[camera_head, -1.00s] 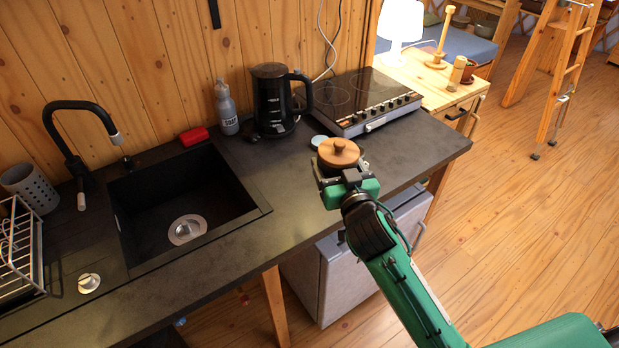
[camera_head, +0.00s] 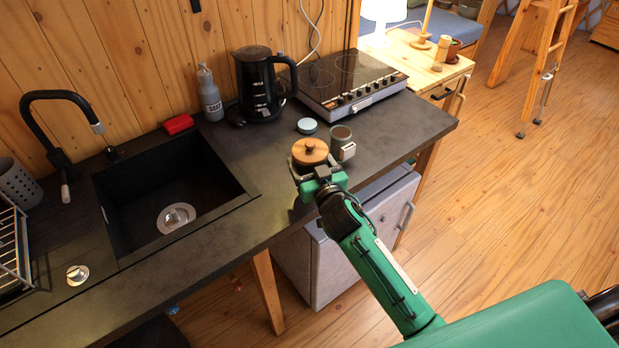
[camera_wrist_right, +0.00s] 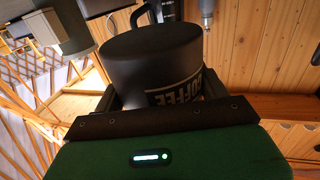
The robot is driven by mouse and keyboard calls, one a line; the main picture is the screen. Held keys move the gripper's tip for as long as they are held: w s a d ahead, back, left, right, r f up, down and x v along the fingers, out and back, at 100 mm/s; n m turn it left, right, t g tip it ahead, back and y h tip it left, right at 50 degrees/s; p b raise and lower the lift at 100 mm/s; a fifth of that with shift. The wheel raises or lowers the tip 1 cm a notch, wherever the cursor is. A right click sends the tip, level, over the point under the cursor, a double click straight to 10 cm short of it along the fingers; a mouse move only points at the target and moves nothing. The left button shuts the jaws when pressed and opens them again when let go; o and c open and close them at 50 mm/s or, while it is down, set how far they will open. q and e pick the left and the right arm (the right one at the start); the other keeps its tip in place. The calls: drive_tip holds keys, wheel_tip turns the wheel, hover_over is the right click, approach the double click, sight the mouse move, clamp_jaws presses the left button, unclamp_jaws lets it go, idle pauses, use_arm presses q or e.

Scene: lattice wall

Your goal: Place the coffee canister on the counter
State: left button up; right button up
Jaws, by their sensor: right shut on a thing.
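The coffee canister (camera_head: 310,152) has a round wooden lid with a knob. In the right wrist view it is a dark canister (camera_wrist_right: 155,58) lettered COFFEE, between the fingers. My right gripper (camera_head: 314,174) is shut on it, over the front part of the dark counter (camera_head: 400,130), right of the sink. The canister looks upright; whether its base touches the counter is hidden. My left gripper is not in view.
A grey mug (camera_head: 341,135) and a small light-blue round item (camera_head: 307,126) stand close behind the canister. Behind them are a black kettle (camera_head: 258,85), a soap bottle (camera_head: 210,95) and a hob (camera_head: 345,80). The sink (camera_head: 165,185) is left. Clear counter lies to the right.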

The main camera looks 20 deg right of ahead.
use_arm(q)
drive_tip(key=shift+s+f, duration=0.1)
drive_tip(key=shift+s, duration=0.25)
use_arm(e)
drive_tip(key=shift+f, duration=3.25)
drive_tip(key=shift+f, duration=0.2)
drive_tip(key=o, duration=1.2)
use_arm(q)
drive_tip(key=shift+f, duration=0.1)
use_arm(e)
drive_tip(key=shift+o, duration=0.2)
